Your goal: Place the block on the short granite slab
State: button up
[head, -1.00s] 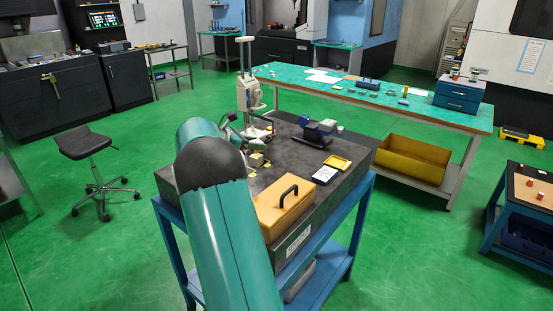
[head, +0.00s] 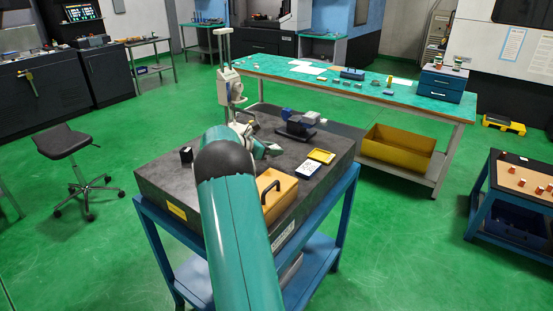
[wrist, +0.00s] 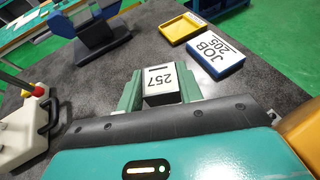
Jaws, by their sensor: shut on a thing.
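My gripper (wrist: 160,78) is shut on the block (wrist: 162,92), a small dark-sided piece with a white face marked 257, in the wrist view. The block sits between the two green fingers, just above or on the dark granite; I cannot tell whether it touches. In the head view my gripper (head: 268,150) is partly hidden behind my arm, and the block cannot be made out. The granite slab (head: 330,165) is a thick dark grey plate on a blue stand. It shows as the grey speckled surface in the wrist view (wrist: 225,88). I see no second slab clearly.
On the slab are an orange box with a black handle (head: 279,192), a yellow tray (head: 321,156), a JOB 205 box (head: 308,169), a blue-grey vise (head: 298,124), a tall white stand (head: 228,85) and a small black block (head: 187,155). Bare granite lies between them.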

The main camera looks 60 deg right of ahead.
aim_at(277, 165)
jog(key=shift+s+d+f, duration=0.5)
jog(key=shift+d+f, duration=0.05)
jog(key=shift+f, duration=0.75)
jog(key=shift+d+f, duration=0.1)
jog(key=shift+f, duration=0.8)
jog(key=shift+f, duration=0.1)
jog(key=o, duration=1.2)
jog(key=shift+f, duration=0.1)
jog(key=shift+o, duration=0.2)
jog(key=v, duration=1.2)
